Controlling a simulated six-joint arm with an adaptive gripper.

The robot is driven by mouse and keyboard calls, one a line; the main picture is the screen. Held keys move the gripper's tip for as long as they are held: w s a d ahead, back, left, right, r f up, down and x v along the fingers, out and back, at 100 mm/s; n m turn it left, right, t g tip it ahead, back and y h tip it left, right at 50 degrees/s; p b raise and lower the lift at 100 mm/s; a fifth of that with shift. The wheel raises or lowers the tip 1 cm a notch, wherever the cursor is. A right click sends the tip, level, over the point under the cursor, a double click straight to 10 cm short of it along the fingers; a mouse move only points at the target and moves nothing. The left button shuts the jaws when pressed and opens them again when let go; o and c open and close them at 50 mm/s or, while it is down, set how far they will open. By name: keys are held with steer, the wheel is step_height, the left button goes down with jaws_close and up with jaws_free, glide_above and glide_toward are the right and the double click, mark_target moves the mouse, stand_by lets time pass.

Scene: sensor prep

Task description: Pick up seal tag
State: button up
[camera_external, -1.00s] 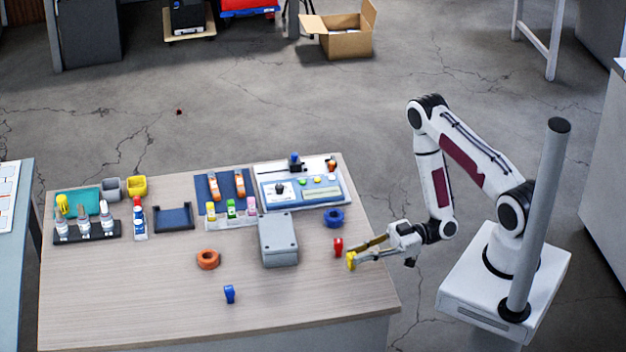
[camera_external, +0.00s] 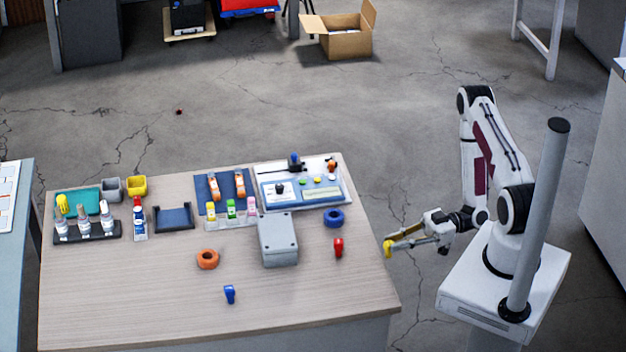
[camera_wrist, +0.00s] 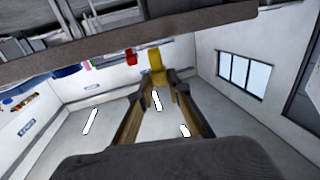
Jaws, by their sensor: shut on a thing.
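A small yellow seal tag (camera_external: 387,249) is held at the fingertips of my gripper (camera_external: 392,245). In the wrist view the yellow tag (camera_wrist: 155,62) stands between the two fingertips (camera_wrist: 161,86), which are shut on it. The tag is just off the table's right edge, in the air. A red tag (camera_external: 338,246) and a blue tag (camera_external: 229,294) of similar shape stand on the table, apart from my gripper.
The wooden table (camera_external: 150,300) bears a grey box (camera_external: 278,240), an orange ring (camera_external: 207,259), a blue ring (camera_external: 333,217), a control panel (camera_external: 262,174) and bottles in racks at the back left. The table's front is mostly clear.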

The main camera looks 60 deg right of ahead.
steer(key=v, duration=1.4)
steer(key=shift+d, duration=0.2)
stand_by(0.7)
steer(key=shift+m+t+h, duration=0.5)
steer(key=shift+m+t, duration=0.1)
steer(key=shift+t, duration=0.2)
steer(key=w+a+r, duration=0.1)
steer(key=w+a, duration=0.1)
steer(key=w, duration=0.5)
steer(key=w+a+r, duration=0.1)
steer(key=w+a, duration=0.1)
steer(key=w, duration=0.6)
steer(key=w+a+r, duration=0.2)
steer(key=w+a, duration=0.1)
steer(key=w, duration=0.5)
steer(key=shift+w+a, duration=0.1)
steer(key=shift+w, duration=0.1)
steer(key=w+a+r, duration=0.6)
steer(key=w+a, duration=0.1)
steer(key=a, duration=0.2)
steer(key=w+a+r+m+t+h, duration=0.1)
steer(key=w+a+r, duration=0.5)
steer(key=a, duration=0.4)
steer(key=shift+w+a+r, duration=0.2)
steer(key=shift+w+r, duration=0.15)
steer(key=shift+w, duration=0.05)
steer(key=shift+f, duration=0.1)
steer(key=shift+f, duration=2.85)
